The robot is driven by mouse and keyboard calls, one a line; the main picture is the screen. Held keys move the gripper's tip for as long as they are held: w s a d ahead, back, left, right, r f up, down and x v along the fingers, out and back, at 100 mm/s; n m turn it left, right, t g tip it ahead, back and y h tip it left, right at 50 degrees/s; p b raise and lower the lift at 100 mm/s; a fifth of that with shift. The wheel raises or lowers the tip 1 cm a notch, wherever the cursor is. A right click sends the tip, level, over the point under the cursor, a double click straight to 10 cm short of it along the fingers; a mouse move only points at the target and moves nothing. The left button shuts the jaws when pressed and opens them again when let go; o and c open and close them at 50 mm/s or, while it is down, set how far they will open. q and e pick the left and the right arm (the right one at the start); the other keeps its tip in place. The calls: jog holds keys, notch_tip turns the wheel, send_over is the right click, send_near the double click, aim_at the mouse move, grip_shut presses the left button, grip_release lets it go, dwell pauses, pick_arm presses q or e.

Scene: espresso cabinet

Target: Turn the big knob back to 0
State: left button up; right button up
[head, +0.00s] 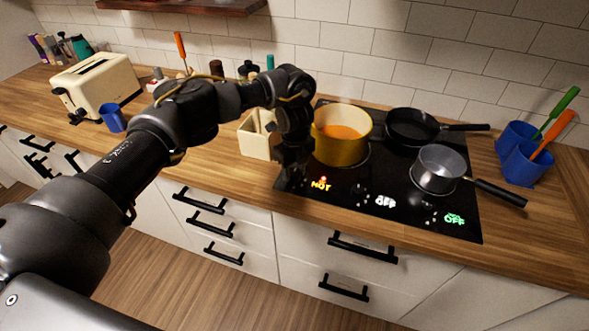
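The black cooktop (400,218) has dark knobs along its front edge, hard to make out against the glass. A glowing orange HOT label (320,184) with a red light is at its left front. A white OFF label (386,201) is at the middle and a green OFF label (454,219) at the right. My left gripper (292,165) points down over the left front corner, just left of the HOT label. It hides what lies under it, and its fingers are too dark to tell open from shut. My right gripper is out of view.
A yellow pot (341,148) with orange contents stands close to my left gripper. A cream container (254,142) is on its other side. A black pan (411,128) and grey saucepan (437,174) stand on the cooktop. Blue cups (526,166) with utensils are at right.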

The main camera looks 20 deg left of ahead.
aim_at(295, 172)
pick_arm(q)
jog(key=shift+o, duration=1.3)
jog(key=shift+r, duration=0.1)
notch_tip(295, 172, up, 11)
jog(key=shift+f+b, duration=0.2)
jog(key=shift+b, duration=0.2)
